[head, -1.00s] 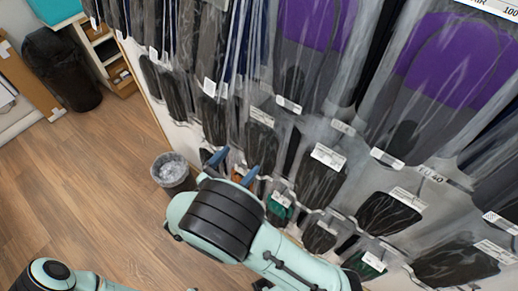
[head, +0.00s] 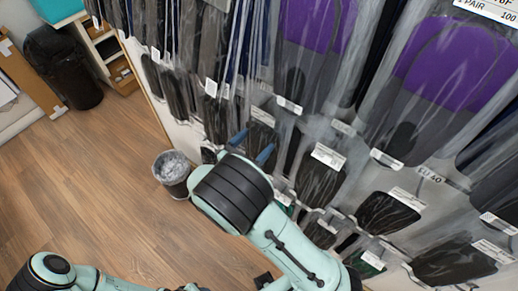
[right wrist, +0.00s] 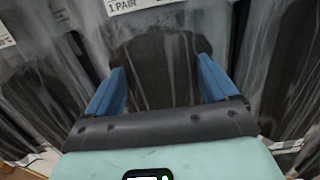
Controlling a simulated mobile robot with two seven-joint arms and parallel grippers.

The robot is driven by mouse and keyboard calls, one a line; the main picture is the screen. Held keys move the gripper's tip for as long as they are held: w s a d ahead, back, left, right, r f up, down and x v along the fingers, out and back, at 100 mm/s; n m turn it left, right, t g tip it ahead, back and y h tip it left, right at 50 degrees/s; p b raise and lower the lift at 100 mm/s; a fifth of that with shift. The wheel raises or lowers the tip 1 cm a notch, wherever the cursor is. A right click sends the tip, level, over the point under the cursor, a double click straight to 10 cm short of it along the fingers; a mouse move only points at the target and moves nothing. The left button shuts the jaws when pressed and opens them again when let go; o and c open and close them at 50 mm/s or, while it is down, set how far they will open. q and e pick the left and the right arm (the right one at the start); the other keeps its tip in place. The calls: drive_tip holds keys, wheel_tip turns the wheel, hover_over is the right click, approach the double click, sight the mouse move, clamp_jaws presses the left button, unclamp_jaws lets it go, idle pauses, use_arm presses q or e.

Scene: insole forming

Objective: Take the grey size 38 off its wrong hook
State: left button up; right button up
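My right gripper (head: 251,146) is at the hanging rack of bagged insoles, in front of a dark grey packet (head: 262,135) with a white label. In the right wrist view my right gripper (right wrist: 160,82) is open, its two blue fingers apart. A dark grey insole in a clear bag (right wrist: 158,60) shows between and beyond the fingers, below a label reading "1 PAIR" (right wrist: 135,4). I cannot tell whether the fingers touch the bag. No size 38 mark is readable, so I cannot tell which packet is the grey size 38. My left gripper is out of view.
Purple-and-grey packets (head: 455,70) hang close at upper right, by an "EU 40" tag (head: 430,175). Several dark packets (head: 388,214) crowd the lower rows. A waste bin (head: 172,170) stands on the floor, left of my right arm. The wooden floor (head: 90,190) at left is clear.

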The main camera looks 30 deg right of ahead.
drive_tip(key=c, duration=0.7)
drive_tip(key=shift+r, duration=0.15)
